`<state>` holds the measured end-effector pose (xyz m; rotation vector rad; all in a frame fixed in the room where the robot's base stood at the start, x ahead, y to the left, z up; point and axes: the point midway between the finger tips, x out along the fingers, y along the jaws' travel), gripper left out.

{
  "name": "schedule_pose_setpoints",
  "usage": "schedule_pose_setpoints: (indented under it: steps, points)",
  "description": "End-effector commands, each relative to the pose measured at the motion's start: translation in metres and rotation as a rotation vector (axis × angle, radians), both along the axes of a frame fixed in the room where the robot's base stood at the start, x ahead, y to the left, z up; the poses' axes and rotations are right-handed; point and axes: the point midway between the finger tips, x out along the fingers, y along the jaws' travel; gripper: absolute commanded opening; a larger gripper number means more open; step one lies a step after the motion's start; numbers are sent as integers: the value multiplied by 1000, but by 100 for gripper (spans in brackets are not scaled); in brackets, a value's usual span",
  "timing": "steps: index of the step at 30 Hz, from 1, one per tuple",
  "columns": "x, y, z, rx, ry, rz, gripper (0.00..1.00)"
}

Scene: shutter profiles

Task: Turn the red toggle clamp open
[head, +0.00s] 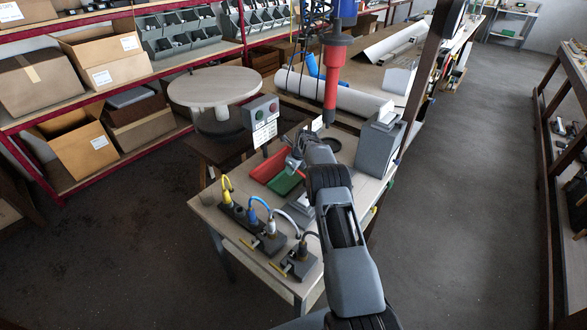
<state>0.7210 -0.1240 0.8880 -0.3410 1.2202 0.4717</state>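I cannot make out a red toggle clamp in the head view; my arm hides part of the workbench (235,228). My gripper (293,163) is at the far end of my arm, low over the bench beside a red tray (268,167) and a green tray (287,181). It is small and partly covered by my wrist, so its fingers and anything between them are unclear. At the bench's near left edge stand dark blocks with yellow, blue, white and black looped cables (256,222). Small brass-coloured levers (278,268) stick out there.
A grey machine (378,142) stands at the right. A round table (215,87) is behind left. The right floor is clear.

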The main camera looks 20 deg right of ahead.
Motion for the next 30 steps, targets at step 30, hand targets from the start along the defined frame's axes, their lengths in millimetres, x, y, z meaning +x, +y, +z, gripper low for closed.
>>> schedule_pose_setpoints:
  steps: [30]
  points:
    - [-81,-50,28,0,-1,-3,40]
